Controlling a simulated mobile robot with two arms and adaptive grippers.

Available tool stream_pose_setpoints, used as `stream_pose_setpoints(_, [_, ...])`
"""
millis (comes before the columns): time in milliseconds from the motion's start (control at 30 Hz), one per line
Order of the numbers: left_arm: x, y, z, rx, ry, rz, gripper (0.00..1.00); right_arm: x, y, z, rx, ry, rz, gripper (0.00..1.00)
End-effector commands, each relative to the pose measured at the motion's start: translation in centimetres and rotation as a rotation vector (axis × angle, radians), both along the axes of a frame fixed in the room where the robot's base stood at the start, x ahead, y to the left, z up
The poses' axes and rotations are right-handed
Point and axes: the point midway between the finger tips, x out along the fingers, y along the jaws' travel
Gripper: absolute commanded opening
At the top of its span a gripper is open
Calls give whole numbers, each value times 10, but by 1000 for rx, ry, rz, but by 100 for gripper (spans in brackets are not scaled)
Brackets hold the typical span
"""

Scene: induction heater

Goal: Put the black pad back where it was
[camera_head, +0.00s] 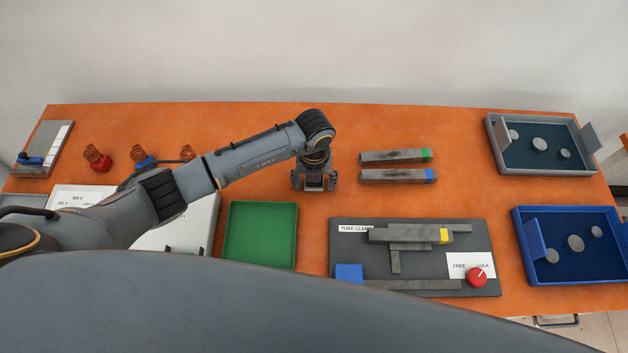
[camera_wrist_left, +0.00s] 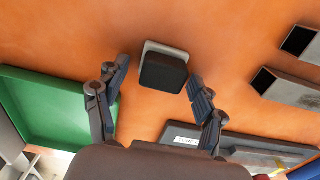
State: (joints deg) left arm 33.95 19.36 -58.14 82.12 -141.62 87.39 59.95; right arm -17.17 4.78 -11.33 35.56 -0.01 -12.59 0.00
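The black pad (camera_wrist_left: 163,72) is a small dark block on a pale grey base (camera_wrist_left: 158,47), on the orange table in the left wrist view. It lies between and a little beyond the spread fingers of my left gripper (camera_wrist_left: 158,80), with a gap on each side. In the head view my left gripper (camera_head: 314,184) points down over the table behind the green tray and the clamp board; it hides the pad there. My left gripper is open and empty. My right gripper is not in view.
A green tray (camera_head: 262,204) and a tube clamp board (camera_head: 352,254) stand in front. Two square tubes (camera_head: 390,157) (camera_head: 392,176) lie to the right. A grey tray (camera_head: 494,137) and a blue tray (camera_head: 519,227) with discs are far right. Coils (camera_head: 97,158) stand far left.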

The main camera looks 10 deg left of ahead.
Motion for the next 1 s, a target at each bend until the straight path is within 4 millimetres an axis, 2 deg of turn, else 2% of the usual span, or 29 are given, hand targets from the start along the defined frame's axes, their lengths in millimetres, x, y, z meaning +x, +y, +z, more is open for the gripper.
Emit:
stream_pose_setpoints(267, [1, 0, 8, -1, -3, 0, 69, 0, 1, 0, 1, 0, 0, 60])
stream_pose_setpoints(367, [2, 0, 23, -2, -5, -1, 69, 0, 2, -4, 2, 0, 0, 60])
stream_pose_setpoints(700, [1, 0, 94, -2, -5, -2, 69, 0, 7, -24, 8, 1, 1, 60])
stream_pose_setpoints(833, [1, 0, 112, 0, -3, -1, 69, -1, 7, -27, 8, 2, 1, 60])
stream_pose_setpoints(1000, [0, 0, 122, 0, 0, 1, 69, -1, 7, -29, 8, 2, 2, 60])
